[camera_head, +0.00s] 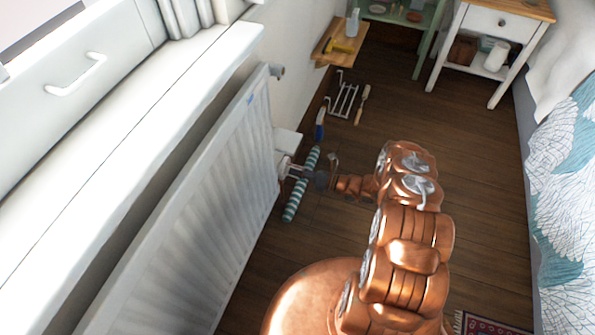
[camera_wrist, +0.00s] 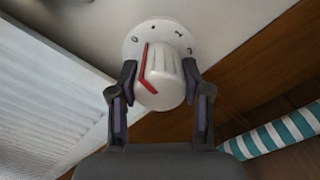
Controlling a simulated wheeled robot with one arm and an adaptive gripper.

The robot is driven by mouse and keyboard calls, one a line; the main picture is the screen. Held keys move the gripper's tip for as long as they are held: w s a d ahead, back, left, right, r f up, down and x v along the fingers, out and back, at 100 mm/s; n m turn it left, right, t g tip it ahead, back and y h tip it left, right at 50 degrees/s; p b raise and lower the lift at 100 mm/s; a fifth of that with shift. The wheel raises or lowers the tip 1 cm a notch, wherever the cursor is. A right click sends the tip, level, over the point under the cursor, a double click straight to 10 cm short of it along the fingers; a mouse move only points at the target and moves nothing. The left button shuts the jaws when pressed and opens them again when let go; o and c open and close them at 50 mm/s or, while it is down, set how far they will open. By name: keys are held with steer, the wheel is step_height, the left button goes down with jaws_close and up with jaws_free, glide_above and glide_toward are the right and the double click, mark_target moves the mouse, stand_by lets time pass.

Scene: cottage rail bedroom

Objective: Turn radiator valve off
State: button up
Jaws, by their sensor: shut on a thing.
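The radiator valve is a white ribbed knob (camera_wrist: 163,76) with a red pointer line, in front of a round white dial plate (camera_wrist: 160,35) with dark marks. In the wrist view the red line runs up toward the plate's upper left, between the "0" mark and a dot. My gripper (camera_wrist: 160,85) has one dark finger on each side of the knob and is shut on it. In the head view my gripper (camera_head: 300,173) reaches left to the valve (camera_head: 284,168) at the radiator's far end; the knob is largely hidden there.
The white radiator (camera_head: 205,215) runs along the wall under the sill (camera_head: 130,120). A striped roll (camera_head: 301,184) lies on the floor below my gripper.

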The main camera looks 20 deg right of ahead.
steer(key=shift+n, duration=1.2)
steer(key=o, duration=1.2)
steer(key=shift+c, duration=0.2)
steer(key=v, duration=1.2)
